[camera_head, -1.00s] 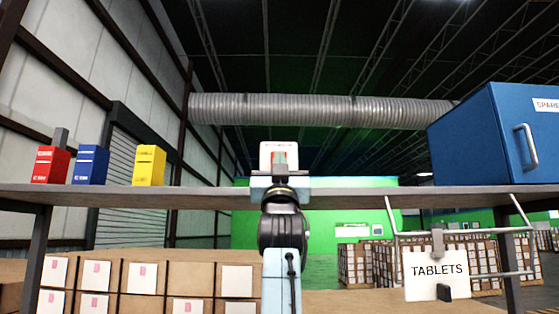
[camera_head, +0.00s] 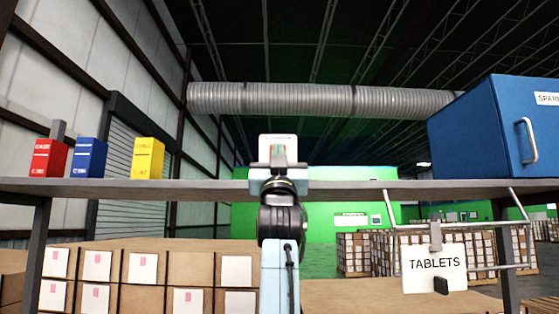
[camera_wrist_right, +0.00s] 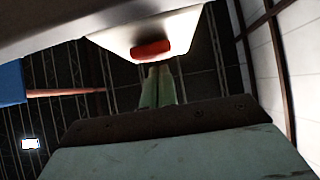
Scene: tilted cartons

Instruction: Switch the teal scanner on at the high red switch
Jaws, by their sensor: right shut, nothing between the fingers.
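A small white-fronted device (camera_head: 265,141) stands on the shelf in the middle of the head view, mostly behind my right gripper. I see no clear teal body on the device. My right gripper (camera_head: 278,152) is shut and empty, its pale green fingers pointing at the device. In the wrist view the fingertips (camera_wrist_right: 158,70) are just below the red switch; I cannot tell whether they touch it. My left gripper is not in view.
The grey shelf (camera_head: 340,189) runs across the view. Red (camera_head: 48,158), blue (camera_head: 89,158) and yellow (camera_head: 148,158) boxes stand at its left. A blue cabinet (camera_head: 470,130) stands at its right. A TABLETS sign (camera_head: 434,266) hangs from a wire rack below.

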